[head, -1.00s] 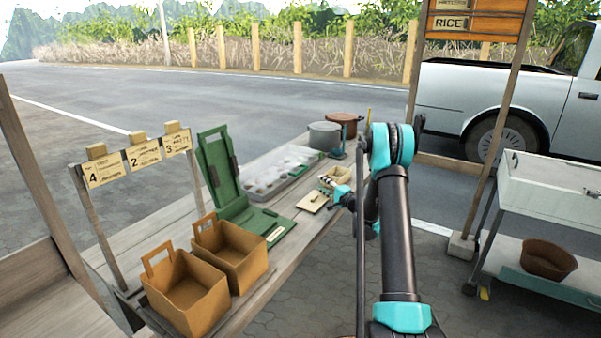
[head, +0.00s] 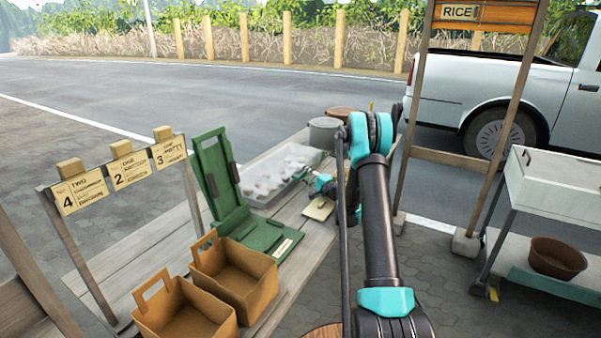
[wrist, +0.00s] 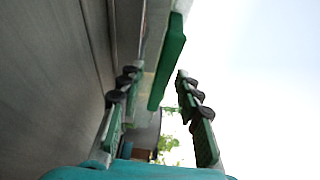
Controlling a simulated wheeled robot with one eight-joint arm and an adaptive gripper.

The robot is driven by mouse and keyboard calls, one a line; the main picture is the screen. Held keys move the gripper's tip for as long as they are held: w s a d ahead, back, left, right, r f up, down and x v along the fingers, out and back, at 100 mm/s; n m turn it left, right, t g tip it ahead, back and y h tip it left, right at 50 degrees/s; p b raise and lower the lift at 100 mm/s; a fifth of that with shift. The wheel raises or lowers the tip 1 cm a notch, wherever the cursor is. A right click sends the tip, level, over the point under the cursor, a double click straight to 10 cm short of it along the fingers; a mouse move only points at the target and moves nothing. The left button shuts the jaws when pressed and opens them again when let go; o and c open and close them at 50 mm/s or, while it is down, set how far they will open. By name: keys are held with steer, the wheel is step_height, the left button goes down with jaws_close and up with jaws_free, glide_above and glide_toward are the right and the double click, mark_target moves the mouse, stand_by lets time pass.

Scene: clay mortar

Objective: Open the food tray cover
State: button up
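The food tray (head: 262,201) is a long grey tray on the wooden table, with pale contents visible; a see-through cover appears to lie over it, but its edges are hard to make out. My gripper (head: 313,176) is at the tray's near right side, low and pointing toward it. In the wrist view my gripper (wrist: 155,78) has its two fingers apart with nothing clasped. A green bar (wrist: 170,55), which looks like a handle, lies just beyond and between the fingertips, beside a pale edge. I cannot tell whether a finger touches it.
A grey pot (head: 324,132) stands behind the tray. A small board (head: 318,208) lies at the table's right edge. A sign rack (head: 118,168) stands left.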

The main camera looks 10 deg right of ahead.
steer(key=shift+w+a, duration=0.1)
jaws_close()
stand_by(0.3)
